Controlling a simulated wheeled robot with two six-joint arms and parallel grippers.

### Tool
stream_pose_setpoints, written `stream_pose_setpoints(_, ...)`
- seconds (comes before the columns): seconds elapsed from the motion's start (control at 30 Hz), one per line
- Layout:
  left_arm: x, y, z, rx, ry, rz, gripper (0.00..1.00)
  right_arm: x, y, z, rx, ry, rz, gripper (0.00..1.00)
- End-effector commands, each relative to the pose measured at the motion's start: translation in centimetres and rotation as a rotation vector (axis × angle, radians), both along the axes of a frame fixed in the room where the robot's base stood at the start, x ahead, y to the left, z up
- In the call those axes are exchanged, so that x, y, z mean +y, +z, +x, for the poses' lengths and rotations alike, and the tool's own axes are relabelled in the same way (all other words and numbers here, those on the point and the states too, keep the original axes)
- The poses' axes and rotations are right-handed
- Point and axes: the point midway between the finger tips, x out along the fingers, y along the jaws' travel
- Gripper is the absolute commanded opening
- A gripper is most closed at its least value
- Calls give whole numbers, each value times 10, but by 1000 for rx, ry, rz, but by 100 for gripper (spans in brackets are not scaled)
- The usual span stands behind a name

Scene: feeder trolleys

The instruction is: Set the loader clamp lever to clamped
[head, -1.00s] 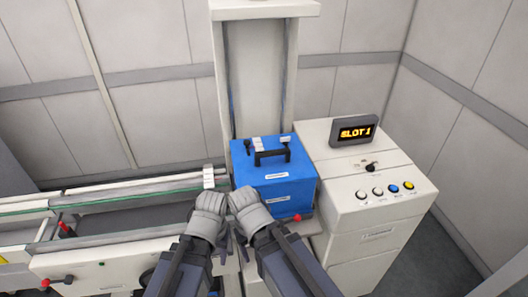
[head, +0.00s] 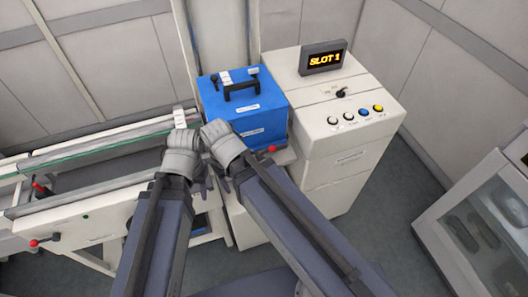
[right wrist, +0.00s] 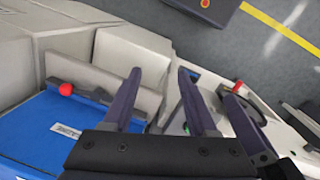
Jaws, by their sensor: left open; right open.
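A lever with a red knob (head: 272,149) sits low at the front right of the blue box (head: 243,107). In the right wrist view the red knob (right wrist: 66,89) is on a dark bar along the box's edge, left of my fingers. My right gripper (right wrist: 158,75) is open and empty, apart from the knob. In the head view its fingers are mostly hidden behind my wrist. My left gripper (head: 203,180) is open close beside it, its fingers partly hidden. No label on the lever is readable.
Two other red-knobbed levers (head: 38,187) (head: 34,242) are on the conveyor at left. A glass-fronted cabinet (head: 480,230) stands at right.

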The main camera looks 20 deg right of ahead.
Motion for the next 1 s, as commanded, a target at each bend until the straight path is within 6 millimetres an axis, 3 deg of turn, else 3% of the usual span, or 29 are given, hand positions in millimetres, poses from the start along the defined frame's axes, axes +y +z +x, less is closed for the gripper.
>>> stream_pose_setpoints(0.17, 0, 3, 0, 0, 0, 0, 50, -22, 3, 30, -55, -84, 29, 37)
stream_pose_setpoints(0.5, 0, 11, 0, 0, 0, 0, 50, -118, 15, 115, -263, -356, 105, 0)
stream_pose_setpoints(0.7, 0, 13, 0, 0, 0, 0, 50, -158, 21, 137, -340, -446, 122, 0)
stream_pose_setpoints(1.0, 0, 13, 0, 0, 0, 0, 50, -169, 23, 142, -362, -471, 125, 0)
